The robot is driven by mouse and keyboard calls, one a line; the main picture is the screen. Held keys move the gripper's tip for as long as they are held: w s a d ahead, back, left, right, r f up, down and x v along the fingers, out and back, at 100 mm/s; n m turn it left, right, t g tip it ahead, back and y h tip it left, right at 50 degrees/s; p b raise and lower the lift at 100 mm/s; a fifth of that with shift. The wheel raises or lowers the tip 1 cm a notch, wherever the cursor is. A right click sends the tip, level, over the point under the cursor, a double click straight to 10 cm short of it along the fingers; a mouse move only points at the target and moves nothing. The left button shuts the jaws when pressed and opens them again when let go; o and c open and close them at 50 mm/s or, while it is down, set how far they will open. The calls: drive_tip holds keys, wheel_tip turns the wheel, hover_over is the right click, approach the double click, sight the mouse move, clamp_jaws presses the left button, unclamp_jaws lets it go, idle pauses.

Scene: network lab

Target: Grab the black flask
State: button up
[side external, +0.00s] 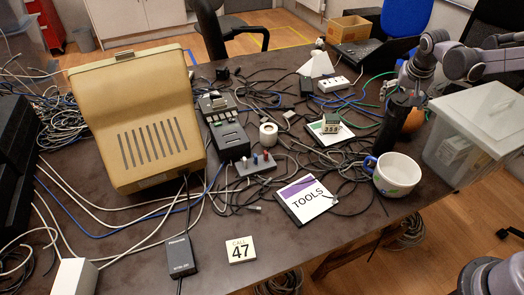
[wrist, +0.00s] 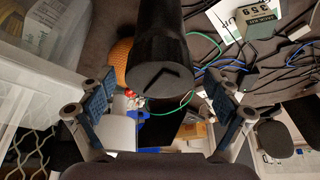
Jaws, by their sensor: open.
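The black flask (side external: 393,128) stands upright near the table's right edge, behind the white mug. In the wrist view its dark round top (wrist: 160,82) and body fill the upper middle. My gripper (side external: 396,90) is close to the flask's upper end in the side view. In the wrist view my gripper (wrist: 159,88) is open, one blue-padded finger on each side of the flask's top, with gaps on both sides. I cannot tell how far the flask reaches between the fingers.
A white mug (side external: 396,174) stands in front of the flask. A translucent lidded bin (side external: 476,125) is close on the right. An orange object (wrist: 122,62) sits just beside the flask.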

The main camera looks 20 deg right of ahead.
drive_tip(key=shift+f, duration=0.1)
drive_tip(key=shift+c, duration=0.3)
clamp_jaws()
